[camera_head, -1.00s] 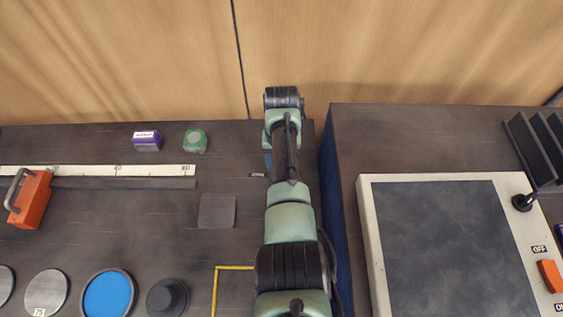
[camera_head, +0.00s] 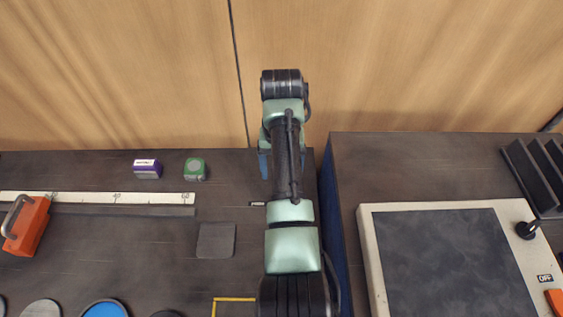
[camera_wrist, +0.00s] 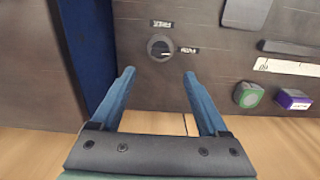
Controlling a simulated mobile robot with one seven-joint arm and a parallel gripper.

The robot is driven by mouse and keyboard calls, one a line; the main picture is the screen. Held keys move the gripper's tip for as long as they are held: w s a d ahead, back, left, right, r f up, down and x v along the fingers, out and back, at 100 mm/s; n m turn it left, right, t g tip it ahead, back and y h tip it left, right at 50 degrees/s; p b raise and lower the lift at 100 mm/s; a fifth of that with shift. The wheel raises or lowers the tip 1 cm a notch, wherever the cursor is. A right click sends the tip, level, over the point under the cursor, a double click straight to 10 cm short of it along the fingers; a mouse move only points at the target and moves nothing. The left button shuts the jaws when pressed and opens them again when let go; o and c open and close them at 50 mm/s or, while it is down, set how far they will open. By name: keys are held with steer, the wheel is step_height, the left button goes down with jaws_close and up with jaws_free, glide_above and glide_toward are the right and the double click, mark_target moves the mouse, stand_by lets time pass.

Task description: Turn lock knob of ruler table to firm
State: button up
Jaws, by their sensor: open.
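The lock knob (camera_wrist: 160,48) is a round dark knob with a light pointer mark, set in the dark table top. One small label (camera_wrist: 162,23) sits above it and another label (camera_wrist: 188,50) sits to its right in the wrist view; their words are too small to read surely. The pointer mark lies toward the right-hand label. My gripper (camera_wrist: 157,73) is open and empty, its blue fingers apart just below the knob in that view. In the head view my arm hides the knob; one label (camera_head: 257,204) shows beside it.
The ruler (camera_head: 100,198) runs along the table at left, with an orange handled block (camera_head: 28,228). A purple box (camera_head: 147,170), a green tape measure (camera_head: 194,169) and a grey square pad (camera_head: 216,240) are nearby. A blue-sided gap (camera_head: 325,215) separates a second table.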

steer(key=shift+r, duration=1.3)
